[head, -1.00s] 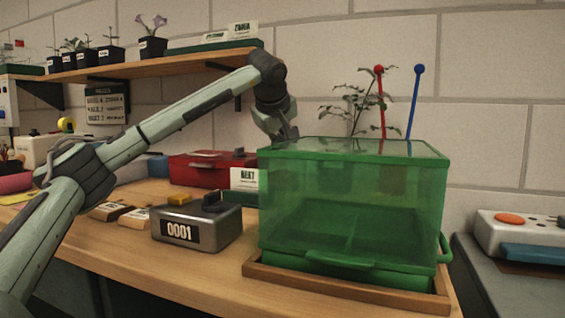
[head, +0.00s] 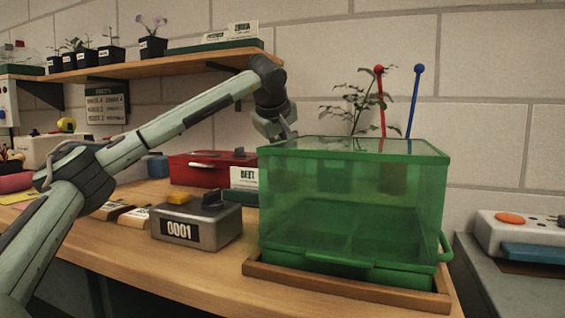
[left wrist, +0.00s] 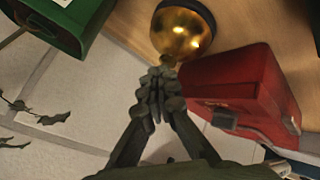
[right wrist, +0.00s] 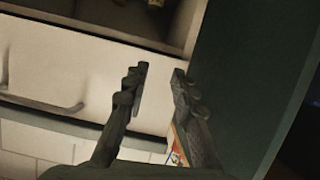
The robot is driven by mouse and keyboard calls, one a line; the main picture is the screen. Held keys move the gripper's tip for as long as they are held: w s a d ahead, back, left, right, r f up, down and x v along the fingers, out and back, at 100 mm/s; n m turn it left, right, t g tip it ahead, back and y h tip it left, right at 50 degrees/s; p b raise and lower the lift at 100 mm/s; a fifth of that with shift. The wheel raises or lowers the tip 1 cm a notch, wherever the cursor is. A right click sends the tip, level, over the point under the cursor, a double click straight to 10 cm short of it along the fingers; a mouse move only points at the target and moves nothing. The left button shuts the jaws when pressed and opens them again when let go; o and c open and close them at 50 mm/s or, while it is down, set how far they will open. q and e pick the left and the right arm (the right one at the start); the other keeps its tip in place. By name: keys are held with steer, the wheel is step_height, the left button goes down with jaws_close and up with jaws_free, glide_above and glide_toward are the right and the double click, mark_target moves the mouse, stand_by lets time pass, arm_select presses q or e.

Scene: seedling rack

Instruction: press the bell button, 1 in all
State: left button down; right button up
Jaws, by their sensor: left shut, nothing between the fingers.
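A shiny gold bell dome (left wrist: 183,30) stands on the wooden surface in the left wrist view. I cannot make it out in the head view. My left gripper (left wrist: 160,78) is shut and empty, its fingertips at the near edge of the dome; whether they touch its button I cannot tell. In the head view my left gripper (head: 277,128) is at the back left of the green clear box (head: 350,225), which hides what lies below it. My right gripper (right wrist: 158,72) is open and empty, away from the bell, and shows only in the right wrist view.
A red box (head: 200,172) stands behind the grey counter (head: 205,232) reading 0001. The red box is also close beside the bell in the left wrist view (left wrist: 235,90). A plant and red and blue sticks rise behind the green box. A shelf (head: 150,68) with pots hangs above.

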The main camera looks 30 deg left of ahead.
arm_select(q)
steer(key=shift+r+p, duration=0.9)
steer(key=shift+p, duration=0.15)
steer(key=shift+r, duration=0.1)
step_height(320, 180, up, 5)
steer(key=p, duration=0.5)
stand_by(0.6)
